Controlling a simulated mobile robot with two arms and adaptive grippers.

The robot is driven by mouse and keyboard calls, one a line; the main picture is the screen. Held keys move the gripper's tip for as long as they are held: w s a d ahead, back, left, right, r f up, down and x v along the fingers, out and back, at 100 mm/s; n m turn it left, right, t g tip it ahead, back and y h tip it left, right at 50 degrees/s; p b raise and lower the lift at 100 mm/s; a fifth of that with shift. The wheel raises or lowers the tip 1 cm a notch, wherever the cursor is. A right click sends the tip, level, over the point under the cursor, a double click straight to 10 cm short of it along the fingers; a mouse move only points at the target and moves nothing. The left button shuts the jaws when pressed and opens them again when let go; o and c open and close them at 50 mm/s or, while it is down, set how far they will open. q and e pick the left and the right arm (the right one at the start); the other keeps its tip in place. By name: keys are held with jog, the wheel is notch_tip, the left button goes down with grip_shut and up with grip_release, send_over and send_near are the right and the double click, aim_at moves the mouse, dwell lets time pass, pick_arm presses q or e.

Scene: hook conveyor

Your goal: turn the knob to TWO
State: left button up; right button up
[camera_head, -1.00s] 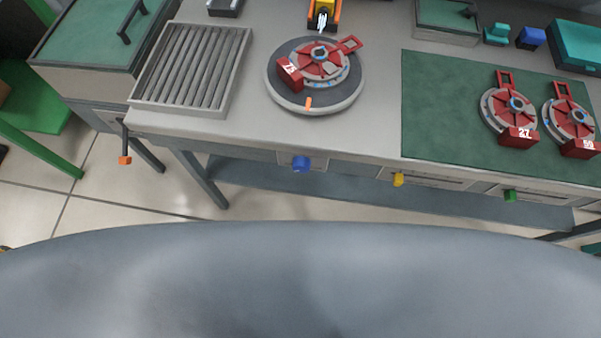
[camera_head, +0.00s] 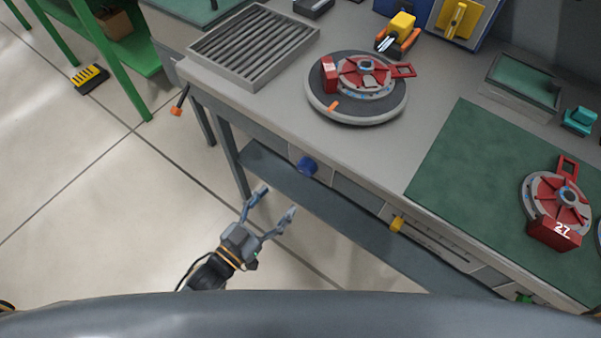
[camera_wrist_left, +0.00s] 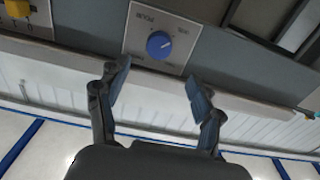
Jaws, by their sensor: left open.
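A round blue knob (camera_head: 307,166) sits on the bench's front face, below the turntable. In the left wrist view the blue knob (camera_wrist_left: 159,45) is on a light grey plate (camera_wrist_left: 142,22) with small lettering that I cannot read surely. A pale mark shows on the knob's face. My left gripper (camera_head: 277,201) is open and empty, in front of the bench and a little below and left of the knob. In the left wrist view its fingers (camera_wrist_left: 157,80) are spread apart, with the knob beyond them and between their lines. They do not touch it. My right gripper is out of view.
A yellow knob (camera_head: 397,223) is further right on the bench front. A turntable (camera_head: 357,112) carrying a red wheel-like part (camera_head: 366,75) stands above the blue knob. A ribbed rack (camera_head: 253,45) is at left. The floor at left is largely clear.

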aim_at(303, 172)
pick_arm(q)
jog(key=x, duration=1)
jog(key=shift+w+d+p, duration=0.15)
jog(key=shift+d+p, duration=0.05)
jog(key=shift+p, duration=0.1)
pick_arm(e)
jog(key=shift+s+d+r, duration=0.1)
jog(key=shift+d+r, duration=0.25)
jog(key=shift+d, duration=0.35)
pick_arm(q)
jog(key=c, duration=1.1)
jog(key=shift+c, duration=0.2)
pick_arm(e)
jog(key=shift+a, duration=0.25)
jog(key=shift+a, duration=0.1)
